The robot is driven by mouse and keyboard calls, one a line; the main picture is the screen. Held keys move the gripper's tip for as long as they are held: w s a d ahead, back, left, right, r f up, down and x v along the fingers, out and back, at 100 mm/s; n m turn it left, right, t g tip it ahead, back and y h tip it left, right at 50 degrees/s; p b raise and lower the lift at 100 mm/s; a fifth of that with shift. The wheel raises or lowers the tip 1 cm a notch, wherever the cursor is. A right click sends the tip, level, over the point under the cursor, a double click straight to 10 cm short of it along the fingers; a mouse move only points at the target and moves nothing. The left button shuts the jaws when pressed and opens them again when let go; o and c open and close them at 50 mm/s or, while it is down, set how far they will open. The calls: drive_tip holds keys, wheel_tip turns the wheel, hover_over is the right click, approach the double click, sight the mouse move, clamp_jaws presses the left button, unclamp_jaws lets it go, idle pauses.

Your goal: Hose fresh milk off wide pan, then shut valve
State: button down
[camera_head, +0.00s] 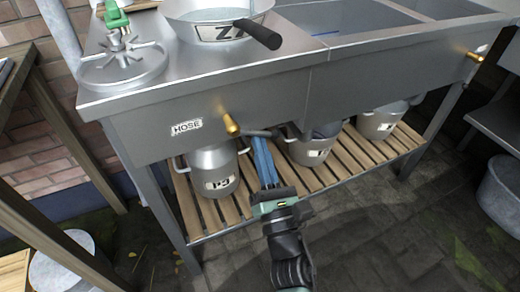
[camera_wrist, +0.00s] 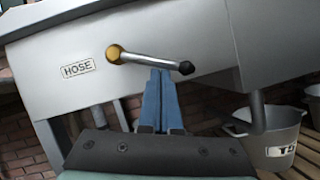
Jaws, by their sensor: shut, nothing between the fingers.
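The wide pan (camera_head: 215,14) stands on the steel counter, partly cut off at the top, with a black handle (camera_head: 257,34) pointing forward right and a label on its front. The brass valve (camera_head: 231,124) is on the counter's front panel beside the HOSE label (camera_head: 186,127). In the wrist view the valve (camera_wrist: 114,54) has a lever (camera_wrist: 155,62) pointing right, slightly down, to a black knob (camera_wrist: 186,68). My gripper (camera_head: 261,143) has its blue fingers shut and empty. In the wrist view the fingertips (camera_wrist: 162,74) are just below the lever; I cannot tell whether they touch. Milk is not distinguishable.
A spoked metal disc (camera_head: 123,62) with a green fitting (camera_head: 115,14) is at the counter's left. Metal cans (camera_head: 212,171) stand on the slatted shelf (camera_head: 245,205) below. Another brass valve (camera_head: 474,57) is at the right. A wooden table (camera_head: 50,110) stands left; the front floor is open.

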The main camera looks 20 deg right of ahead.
drive_tip(key=shift+d+r+n, duration=0.15)
drive_tip(key=shift+n, duration=0.15)
drive_tip(key=shift+d+r+n+y+b, duration=0.2)
drive_tip(key=shift+d+r+n+y, duration=0.3)
drive_tip(key=shift+n, duration=0.45)
drive_tip(key=shift+d+r+n+y+b, duration=0.2)
drive_tip(key=shift+r+n+y, duration=0.15)
drive_tip(key=shift+n+y, duration=0.5)
